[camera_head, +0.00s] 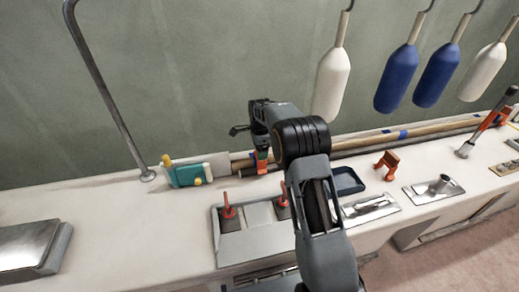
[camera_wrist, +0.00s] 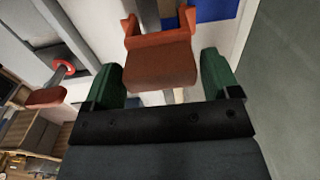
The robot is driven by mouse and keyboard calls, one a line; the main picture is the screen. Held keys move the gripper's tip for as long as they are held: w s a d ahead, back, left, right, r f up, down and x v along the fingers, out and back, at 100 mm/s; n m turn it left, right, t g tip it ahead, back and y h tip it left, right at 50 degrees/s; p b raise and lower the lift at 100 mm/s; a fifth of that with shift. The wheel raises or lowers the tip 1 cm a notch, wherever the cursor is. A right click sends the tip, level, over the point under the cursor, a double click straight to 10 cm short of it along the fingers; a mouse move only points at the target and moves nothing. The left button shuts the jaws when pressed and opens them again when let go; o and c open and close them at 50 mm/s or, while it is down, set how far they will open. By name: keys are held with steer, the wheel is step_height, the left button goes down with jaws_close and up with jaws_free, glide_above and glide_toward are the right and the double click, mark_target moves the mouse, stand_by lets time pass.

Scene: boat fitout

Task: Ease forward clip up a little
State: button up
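An orange clip (camera_head: 262,162) stands at the pole on the white deck, just under my gripper (camera_head: 257,134) in the head view. In the wrist view the orange clip (camera_wrist: 160,62) lies between the two green fingertips of my gripper (camera_wrist: 163,80). The fingers are spread, one on each side of the clip, with what looks like a narrow gap at the right finger. Contact at the left finger is hard to tell. A second orange clip (camera_head: 386,164) stands farther right. My arm hides part of the deck and the pole.
A grey panel with red-handled switches (camera_head: 231,212) is close below. White and blue fenders (camera_head: 332,84) hang above. A metal rail (camera_head: 105,95) rises at left. The left deck has free room.

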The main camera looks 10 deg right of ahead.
steer(key=shift+o, duration=1.4)
steer(key=shift+f, duration=0.15)
steer(key=r+n, duration=0.1)
steer(key=r, duration=0.2)
steer(key=r+n, duration=0.2)
steer(key=r, duration=0.2)
steer(key=r+n, duration=0.2)
steer(key=r, duration=0.1)
steer(key=shift+s+r+p, duration=0.2)
steer(key=shift+s+p, duration=0.15)
steer(key=shift+s, duration=0.05)
steer(key=s+r+n+t+p, duration=0.1)
steer(key=s+r+n, duration=0.2)
steer(key=s, duration=1.2)
steer(key=s+r+n+t+p, duration=0.2)
steer(key=s+r+n, duration=0.2)
steer(key=s+n, duration=0.6)
steer(key=shift+s+a+t, duration=0.2)
steer(key=shift+s+t, duration=0.1)
steer(key=shift+s, duration=2.7)
